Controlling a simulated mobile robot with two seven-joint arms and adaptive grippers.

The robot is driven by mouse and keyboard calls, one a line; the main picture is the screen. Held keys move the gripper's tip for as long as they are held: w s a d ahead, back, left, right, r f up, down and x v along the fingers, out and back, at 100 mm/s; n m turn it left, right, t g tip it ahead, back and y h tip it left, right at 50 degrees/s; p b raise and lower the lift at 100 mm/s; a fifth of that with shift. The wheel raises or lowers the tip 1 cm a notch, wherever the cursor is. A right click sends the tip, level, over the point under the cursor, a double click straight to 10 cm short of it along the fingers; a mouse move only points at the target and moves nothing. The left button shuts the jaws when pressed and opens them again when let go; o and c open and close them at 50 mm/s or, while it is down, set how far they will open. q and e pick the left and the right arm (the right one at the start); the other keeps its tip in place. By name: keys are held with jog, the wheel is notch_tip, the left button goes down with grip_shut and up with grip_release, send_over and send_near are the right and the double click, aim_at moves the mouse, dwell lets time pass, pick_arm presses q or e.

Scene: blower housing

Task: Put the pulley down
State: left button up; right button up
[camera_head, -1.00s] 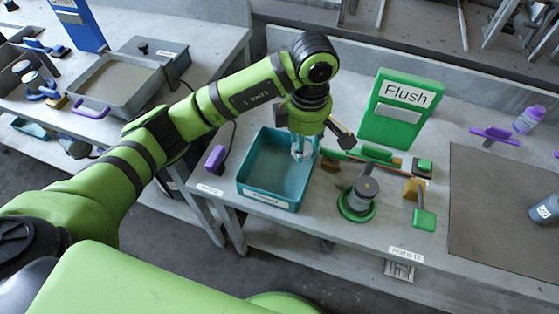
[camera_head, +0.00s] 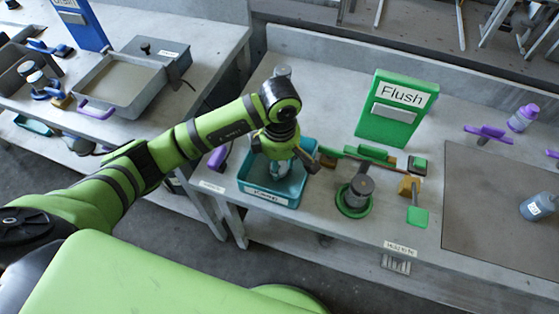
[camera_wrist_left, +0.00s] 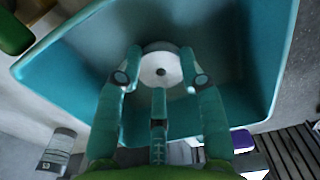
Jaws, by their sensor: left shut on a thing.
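The pulley (camera_wrist_left: 160,70) is a pale round disc with a small dark hole in its middle. In the left wrist view it sits between the fingers of my left gripper (camera_wrist_left: 160,80), which is shut on it. In the head view the left gripper (camera_head: 279,168) reaches down into the teal bin (camera_head: 270,199), and the pulley is mostly hidden by the gripper. The bin's wall also shows in the left wrist view (camera_wrist_left: 65,78). I cannot tell whether the pulley touches the bin floor. My right gripper is not in view.
Right of the bin stands a grey cylinder (camera_head: 359,188) on a green ring base. Behind it are a green Flush sign (camera_head: 397,108) and low green parts. A dark mat (camera_head: 490,215) lies further right. A purple-handled object (camera_head: 218,157) is left of the bin.

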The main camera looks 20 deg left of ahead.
pick_arm(q)
jog(key=shift+f+b, duration=0.45)
jog(key=o, duration=1.1)
jog(key=shift+c, duration=0.2)
jog(key=shift+r+p, duration=0.55)
jog(key=shift+p, duration=0.1)
jog(key=shift+w+r, duration=0.1)
jog(key=shift+r, duration=0.3)
notch_tip(320, 180, up, 11)
jog(key=b, duration=0.2)
